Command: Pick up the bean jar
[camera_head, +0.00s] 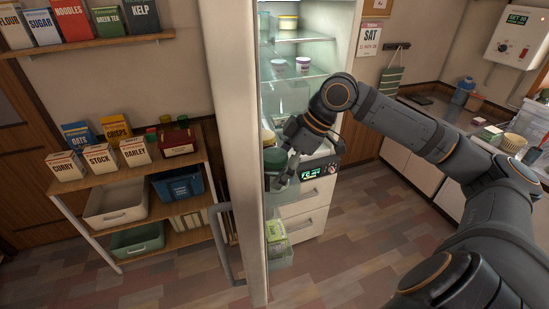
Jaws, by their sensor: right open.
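A jar with a dark green lid (274,157) stands in the open fridge door's shelf, at the centre of the head view. It looks like the bean jar, but no label is readable. My right gripper (283,174) is open at this jar, with its fingers reaching down over the jar's right side. I cannot tell whether the fingers touch it. The gripper hides part of the jar and of the door shelf. My left gripper is not in view.
The open fridge door (237,130) stands upright left of the gripper. Another jar (267,137) is just behind the green-lidded one. Inside the fridge, small cups (303,65) stand on glass shelves. A rack with boxes (135,152) is at left. The floor in front is clear.

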